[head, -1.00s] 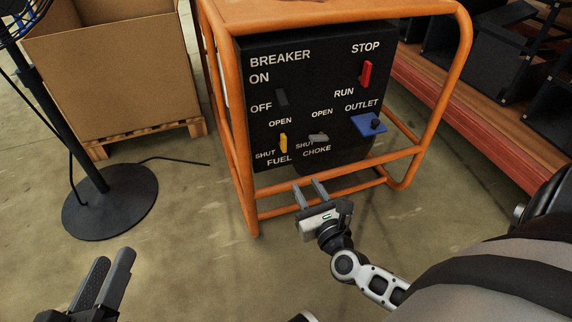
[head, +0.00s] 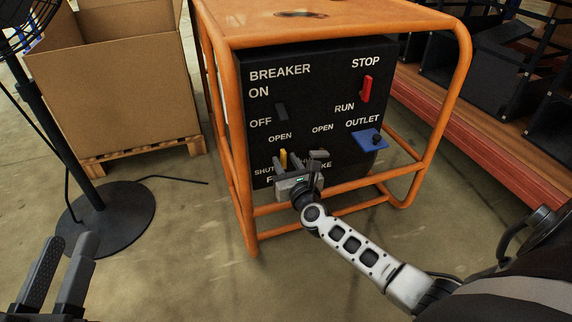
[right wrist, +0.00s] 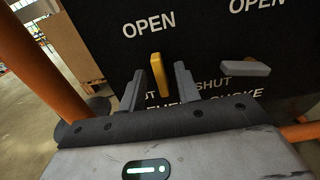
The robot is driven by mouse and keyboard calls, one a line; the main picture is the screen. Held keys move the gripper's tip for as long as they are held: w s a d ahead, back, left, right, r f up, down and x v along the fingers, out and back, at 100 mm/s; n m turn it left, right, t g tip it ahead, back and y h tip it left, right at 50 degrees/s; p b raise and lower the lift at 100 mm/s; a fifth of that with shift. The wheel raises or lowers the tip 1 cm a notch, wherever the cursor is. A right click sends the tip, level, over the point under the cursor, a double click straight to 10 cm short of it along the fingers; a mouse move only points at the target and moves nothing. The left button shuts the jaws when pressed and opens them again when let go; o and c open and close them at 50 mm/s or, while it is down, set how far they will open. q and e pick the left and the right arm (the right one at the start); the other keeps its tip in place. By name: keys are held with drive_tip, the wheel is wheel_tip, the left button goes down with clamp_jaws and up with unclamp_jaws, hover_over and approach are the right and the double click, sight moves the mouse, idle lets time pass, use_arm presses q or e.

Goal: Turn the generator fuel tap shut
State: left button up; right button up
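The yellow fuel tap (head: 283,158) is on the lower left of the generator's black panel (head: 325,95). In the right wrist view the fuel tap (right wrist: 158,74) stands nearly upright, below the word OPEN. My right gripper (head: 293,161) is in front of the panel at the fuel tap. In the right wrist view its two fingers (right wrist: 160,85) are apart, with the tap showing between them; I cannot tell if either touches it. The SHUT and FUEL labels are partly hidden by the gripper. My left gripper (head: 62,262) is open and empty at the lower left, away from the generator.
The grey choke lever (right wrist: 245,68) is just right of the right gripper. The orange frame (head: 238,150) surrounds the panel, with a lower bar near my right wrist. A red stop switch (head: 366,88), black breaker switch (head: 281,111) and blue outlet (head: 366,140) are higher up.

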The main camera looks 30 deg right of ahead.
use_arm(q)
drive_tip(key=shift+r, duration=0.15)
use_arm(e)
drive_tip(key=shift+w, duration=0.2)
clamp_jaws()
